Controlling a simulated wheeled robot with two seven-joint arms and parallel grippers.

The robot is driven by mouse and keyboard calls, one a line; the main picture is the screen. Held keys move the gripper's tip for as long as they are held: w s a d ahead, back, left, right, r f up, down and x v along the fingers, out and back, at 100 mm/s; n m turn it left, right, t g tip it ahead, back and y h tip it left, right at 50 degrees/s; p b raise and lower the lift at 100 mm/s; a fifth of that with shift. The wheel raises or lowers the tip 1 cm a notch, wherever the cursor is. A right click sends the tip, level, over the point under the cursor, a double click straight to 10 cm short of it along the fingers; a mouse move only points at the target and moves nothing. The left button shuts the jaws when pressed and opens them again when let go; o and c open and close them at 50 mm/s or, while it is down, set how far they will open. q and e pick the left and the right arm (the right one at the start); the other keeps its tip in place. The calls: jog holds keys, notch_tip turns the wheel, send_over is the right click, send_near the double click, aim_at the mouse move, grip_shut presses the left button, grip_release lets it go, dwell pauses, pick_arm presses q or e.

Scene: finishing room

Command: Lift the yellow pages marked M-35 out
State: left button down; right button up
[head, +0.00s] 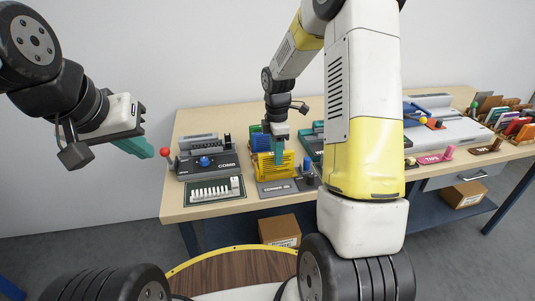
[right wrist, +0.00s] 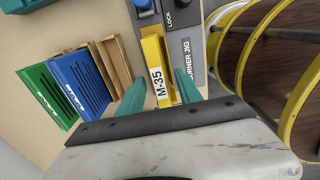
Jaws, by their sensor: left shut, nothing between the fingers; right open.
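The yellow pages (right wrist: 153,52) marked M-35 stand in the grey corner jig (right wrist: 188,47) on the bench. They also show in the head view (head: 268,177), below my right gripper (head: 279,158). The right gripper's teal fingers (right wrist: 160,88) are open, one on each side of the yellow pages in the right wrist view. I cannot tell whether either finger touches them. The lower part of the pages is hidden. My left gripper (head: 143,150) is shut and empty, in the air left of the bench.
Blue pages (right wrist: 82,82) and green pages (right wrist: 48,97) stand beside the jig near brown holders. A comb machine (head: 208,163) with a red-knobbed lever is to the left. Tools and card racks fill the bench's right side.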

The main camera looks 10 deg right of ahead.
jog(key=shift+f, duration=1.95)
jog(key=shift+d, duration=0.1)
grip_shut()
jog(key=shift+r, duration=0.1)
